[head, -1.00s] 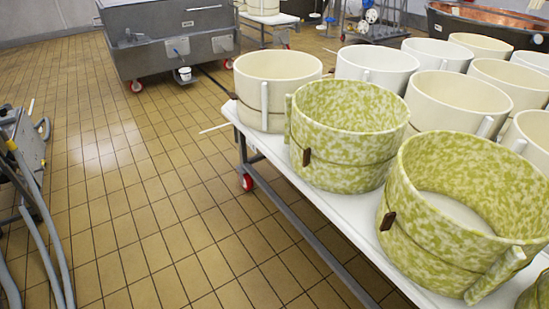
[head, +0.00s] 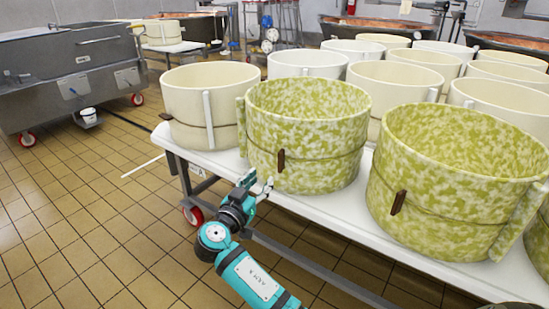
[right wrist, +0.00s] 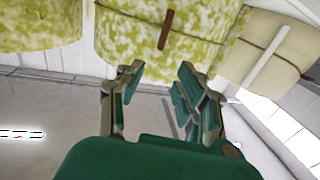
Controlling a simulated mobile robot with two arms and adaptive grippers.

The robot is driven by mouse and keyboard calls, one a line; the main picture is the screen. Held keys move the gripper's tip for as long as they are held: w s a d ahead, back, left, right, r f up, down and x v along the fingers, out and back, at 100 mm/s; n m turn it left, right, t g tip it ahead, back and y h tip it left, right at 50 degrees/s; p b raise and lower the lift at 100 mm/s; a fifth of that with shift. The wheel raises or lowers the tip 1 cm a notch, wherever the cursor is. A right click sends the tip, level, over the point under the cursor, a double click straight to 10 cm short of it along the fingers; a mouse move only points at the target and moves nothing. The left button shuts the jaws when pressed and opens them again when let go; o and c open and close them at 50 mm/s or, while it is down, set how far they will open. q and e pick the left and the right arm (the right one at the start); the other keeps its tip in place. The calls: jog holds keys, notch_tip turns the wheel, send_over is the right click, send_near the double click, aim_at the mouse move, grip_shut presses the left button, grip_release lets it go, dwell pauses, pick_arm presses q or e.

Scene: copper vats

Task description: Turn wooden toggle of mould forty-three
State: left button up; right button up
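A green-and-cream mottled round mould (head: 310,125) stands at the table's near edge, with a brown wooden toggle (head: 281,160) upright on its cord. No number is readable on any mould, so I cannot tell which is forty-three. My right gripper (head: 257,186) is just below and left of that toggle, apart from it. In the right wrist view my gripper (right wrist: 160,76) is open and empty, facing the mottled mould, with the toggle (right wrist: 166,30) ahead beyond the fingertips. A second mottled mould (head: 450,190) at the right has its own toggle (head: 398,202). My left gripper is out of view.
A white-topped table (head: 330,208) on red castors carries several cream moulds (head: 205,110) beside and behind the mottled ones. A grey steel vat (head: 75,75) stands at the left. Tiled floor (head: 80,230) is clear at the left front.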

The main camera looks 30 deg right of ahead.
aim_at(279, 156)
jog(key=b+x, duration=0.1)
jog(key=x, duration=1.2)
jog(key=shift+w+f, duration=0.1)
jog(key=shift+w, duration=0.15)
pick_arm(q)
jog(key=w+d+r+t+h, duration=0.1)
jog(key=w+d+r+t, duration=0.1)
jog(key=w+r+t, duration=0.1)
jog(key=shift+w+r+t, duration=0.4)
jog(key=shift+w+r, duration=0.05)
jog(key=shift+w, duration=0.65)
pick_arm(e)
jog(key=shift+w+d, duration=0.35)
jog(key=shift+d, duration=0.2)
grip_shut()
